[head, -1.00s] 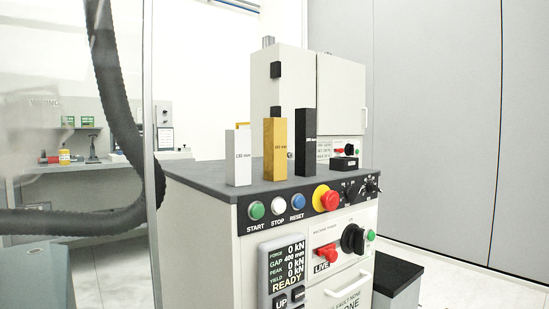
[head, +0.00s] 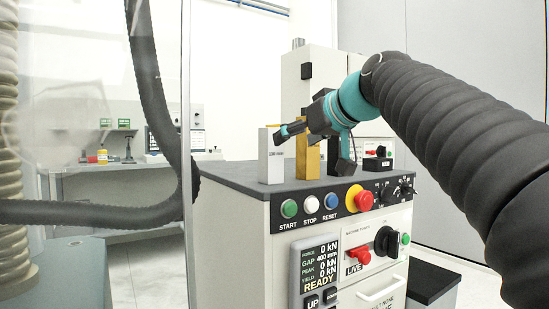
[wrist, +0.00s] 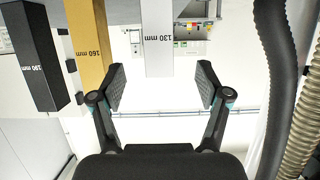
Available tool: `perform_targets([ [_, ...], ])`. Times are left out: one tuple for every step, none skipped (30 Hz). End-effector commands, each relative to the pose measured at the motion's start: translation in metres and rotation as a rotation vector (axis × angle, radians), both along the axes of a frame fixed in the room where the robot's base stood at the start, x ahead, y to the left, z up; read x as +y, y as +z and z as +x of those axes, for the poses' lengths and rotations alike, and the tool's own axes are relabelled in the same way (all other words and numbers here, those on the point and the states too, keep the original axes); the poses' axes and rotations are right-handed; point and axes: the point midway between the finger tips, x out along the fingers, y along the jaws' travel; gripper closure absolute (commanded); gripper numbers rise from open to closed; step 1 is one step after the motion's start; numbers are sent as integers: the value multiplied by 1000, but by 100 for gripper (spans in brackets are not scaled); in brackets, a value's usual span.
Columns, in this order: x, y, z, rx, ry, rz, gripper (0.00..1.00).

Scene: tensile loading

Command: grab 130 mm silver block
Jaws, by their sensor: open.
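The silver block (head: 271,160) stands upright at the left end of the row on the dark cabinet top. In the wrist view the silver block (wrist: 158,40) reads "130 mm" and appears upside down, at the top between the open fingers. My gripper (head: 292,131) is open and empty, close beside the upper part of the silver block in the head view. In the wrist view my gripper (wrist: 160,88) has a finger pad on either side, with the block's end just beyond the fingertips. I cannot tell whether they touch.
The gold block (head: 308,160), marked 160 mm in the wrist view (wrist: 88,45), stands right of the silver one, partly behind my gripper. The black block (wrist: 35,60), marked 190 mm, is beyond it. A control panel (head: 330,203) with buttons faces front. Dark hoses (head: 160,120) hang at left.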

Motion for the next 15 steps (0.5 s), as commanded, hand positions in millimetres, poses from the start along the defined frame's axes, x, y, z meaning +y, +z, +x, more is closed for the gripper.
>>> perform_targets([
  [2, 3, 3, -9, 6, 1, 24],
  [3, 4, 4, -12, 8, 2, 24],
  [5, 4, 7, -14, 11, 1, 24],
  [7, 3, 10, -14, 11, 1, 24],
  [10, 2, 14, -14, 12, 2, 24],
  [13, 0, 18, -13, 13, 2, 24],
  [16, -3, 22, -12, 13, 1, 24],
  [19, -5, 27, -12, 13, 1, 24],
  [23, -7, 33, -13, 11, 1, 24],
  [26, -9, 37, -13, 12, 1, 24],
  [29, -11, 42, -12, 12, 2, 24],
  [33, -13, 47, -13, 11, 2, 24],
  [35, -15, 51, -13, 11, 2, 24],
  [37, -16, 54, -13, 11, 2, 24],
  [40, -18, 59, -13, 11, 2, 24],
])
